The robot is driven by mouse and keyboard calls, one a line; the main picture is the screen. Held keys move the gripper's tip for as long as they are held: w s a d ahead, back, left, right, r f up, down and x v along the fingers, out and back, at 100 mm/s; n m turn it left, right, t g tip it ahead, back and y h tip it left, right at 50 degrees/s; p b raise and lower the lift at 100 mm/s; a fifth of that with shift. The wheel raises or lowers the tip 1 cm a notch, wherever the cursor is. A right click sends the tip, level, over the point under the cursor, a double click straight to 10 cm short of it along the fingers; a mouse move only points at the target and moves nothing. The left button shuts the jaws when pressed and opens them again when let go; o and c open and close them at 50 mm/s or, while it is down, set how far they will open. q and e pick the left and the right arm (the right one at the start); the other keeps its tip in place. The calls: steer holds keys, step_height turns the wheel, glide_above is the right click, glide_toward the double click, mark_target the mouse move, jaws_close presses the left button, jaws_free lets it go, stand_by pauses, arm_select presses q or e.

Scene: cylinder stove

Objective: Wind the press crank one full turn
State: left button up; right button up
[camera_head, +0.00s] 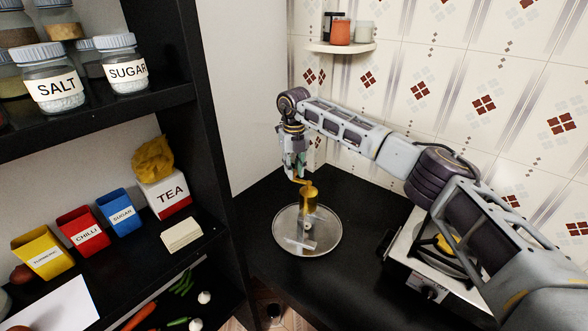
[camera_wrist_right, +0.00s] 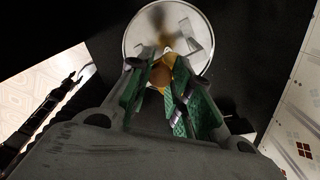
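A brass press (camera_head: 309,200) stands upright on a round silver plate (camera_head: 281,246) on the black counter. Its crank (camera_head: 301,181) sticks out at the top, to the left. My right gripper (camera_head: 298,169) points down at the crank handle from above. In the right wrist view, an orange-brown knob (camera_wrist_right: 162,74) lies between the green-padded fingers of the right gripper (camera_wrist_right: 160,66). I cannot tell whether the pads touch it. Part of the crank is hidden by the fingers. My left gripper is not in view.
A stove (camera_head: 420,283) stands right of the plate, under my right arm. A black shelf (camera_head: 120,118) with jars, tins and a tea box (camera_head: 166,194) rises at the left. A small wall shelf (camera_head: 340,48) holds cups.

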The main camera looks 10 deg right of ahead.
steer(key=o, duration=0.4)
steer(key=shift+o, duration=0.2)
step_height(320, 180, up, 12)
stand_by(0.7)
